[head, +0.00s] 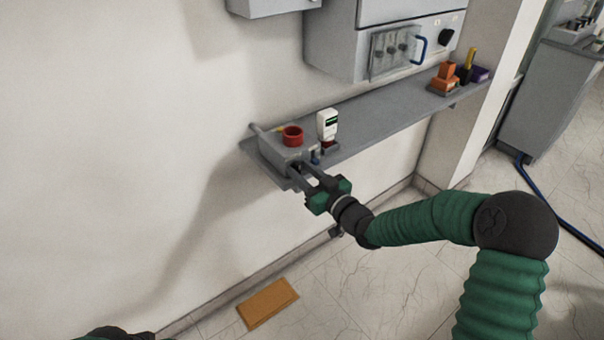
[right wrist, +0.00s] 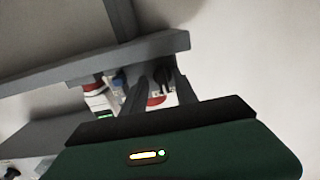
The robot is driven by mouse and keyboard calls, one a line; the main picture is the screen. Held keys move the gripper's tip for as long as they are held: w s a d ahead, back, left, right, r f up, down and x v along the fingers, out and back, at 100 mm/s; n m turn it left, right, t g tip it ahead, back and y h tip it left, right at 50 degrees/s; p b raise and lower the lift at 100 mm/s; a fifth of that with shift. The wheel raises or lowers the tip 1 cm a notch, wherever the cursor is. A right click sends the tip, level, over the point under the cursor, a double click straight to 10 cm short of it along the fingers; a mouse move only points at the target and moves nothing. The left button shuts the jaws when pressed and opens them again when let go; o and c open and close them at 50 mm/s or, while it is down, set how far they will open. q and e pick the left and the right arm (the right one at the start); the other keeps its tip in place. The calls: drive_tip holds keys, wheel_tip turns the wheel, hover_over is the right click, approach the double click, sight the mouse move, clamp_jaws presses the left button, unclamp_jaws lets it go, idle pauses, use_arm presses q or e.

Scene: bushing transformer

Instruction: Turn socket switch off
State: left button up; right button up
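A grey socket box (head: 285,150) stands at the left end of the wall shelf. My right gripper (head: 300,178) is at its front face, with its two dark fingers pointing at it. In the right wrist view the fingers (right wrist: 162,92) are apart, and a black switch knob (right wrist: 163,77) shows between them. I cannot tell whether they touch it. A red part (right wrist: 156,100) shows between the fingers, and a blue part (right wrist: 118,82) is to their left. In the head view the gripper hides part of the box's front. My left gripper is not in view.
On the shelf (head: 385,112), a red ring-shaped part (head: 293,135) and a white device (head: 327,124) are close to the gripper. Orange blocks (head: 445,78) stand at the right end. A grey cabinet (head: 345,45) hangs above. An orange-brown board (head: 267,303) lies on the floor.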

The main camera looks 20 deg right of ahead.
drive_tip(key=shift+a+r, duration=0.1)
drive_tip(key=shift+a, duration=0.2)
drive_tip(key=c, duration=0.3)
clamp_jaws()
drive_tip(key=shift+d, duration=0.1)
